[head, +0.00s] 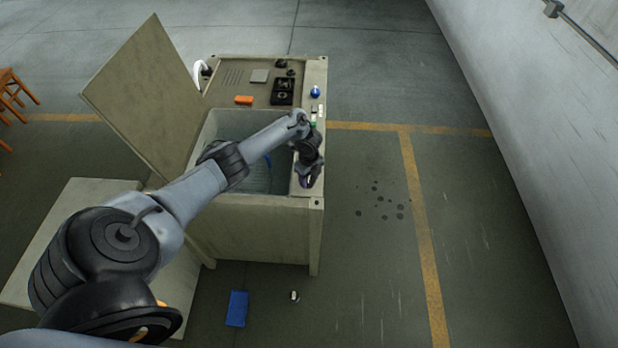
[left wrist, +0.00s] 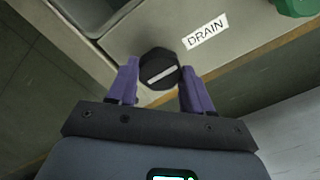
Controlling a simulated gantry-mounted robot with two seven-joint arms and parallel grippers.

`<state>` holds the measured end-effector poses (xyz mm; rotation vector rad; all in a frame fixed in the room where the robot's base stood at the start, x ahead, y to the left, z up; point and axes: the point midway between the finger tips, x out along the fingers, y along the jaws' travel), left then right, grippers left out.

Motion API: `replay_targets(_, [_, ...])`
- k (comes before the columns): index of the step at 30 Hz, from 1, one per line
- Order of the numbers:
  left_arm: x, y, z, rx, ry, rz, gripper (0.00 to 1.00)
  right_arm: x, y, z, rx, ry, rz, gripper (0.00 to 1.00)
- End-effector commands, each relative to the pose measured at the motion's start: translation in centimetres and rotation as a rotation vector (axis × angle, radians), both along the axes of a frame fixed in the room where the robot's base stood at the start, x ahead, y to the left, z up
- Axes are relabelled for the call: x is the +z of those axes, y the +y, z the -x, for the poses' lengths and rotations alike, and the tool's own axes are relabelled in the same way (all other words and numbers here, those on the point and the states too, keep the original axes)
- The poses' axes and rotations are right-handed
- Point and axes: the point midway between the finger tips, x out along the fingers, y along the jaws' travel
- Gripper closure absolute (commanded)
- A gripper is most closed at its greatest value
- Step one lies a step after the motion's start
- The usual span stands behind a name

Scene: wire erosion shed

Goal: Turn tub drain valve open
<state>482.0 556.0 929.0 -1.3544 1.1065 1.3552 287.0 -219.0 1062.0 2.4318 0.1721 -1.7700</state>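The drain valve is a black round knob (left wrist: 159,69) with a pale bar across its face, next to a white label (left wrist: 206,31) reading DRAIN in the left wrist view. My left gripper (left wrist: 157,82) has its two purple fingers apart, one on each side of the knob's near part. I cannot tell whether they touch it. In the head view my left gripper (head: 307,181) is over the right rim of the tub cabinet (head: 262,222), and it hides the knob there. My right gripper is not in view.
The cabinet's lid (head: 145,90) stands open at the left. A green knob (left wrist: 296,6) sits near the label. On the cabinet's back deck are an orange block (head: 244,100) and a blue knob (head: 315,92). A blue item (head: 237,308) lies on the floor in front.

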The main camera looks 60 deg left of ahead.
Motion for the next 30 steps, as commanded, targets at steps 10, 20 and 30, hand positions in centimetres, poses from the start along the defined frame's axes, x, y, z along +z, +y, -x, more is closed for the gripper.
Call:
replay_targets(10, [0.1, 0.0, 0.0, 0.011, 0.000, 0.000, 0.80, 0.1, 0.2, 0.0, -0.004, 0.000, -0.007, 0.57])
replay_targets(20, [0.3, 0.0, 0.0, 0.152, 0.002, 0.001, 0.80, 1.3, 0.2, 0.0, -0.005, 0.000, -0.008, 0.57])
replay_targets(30, [0.3, -0.1, 0.0, 0.454, 0.001, 0.003, 0.80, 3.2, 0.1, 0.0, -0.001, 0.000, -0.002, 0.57])
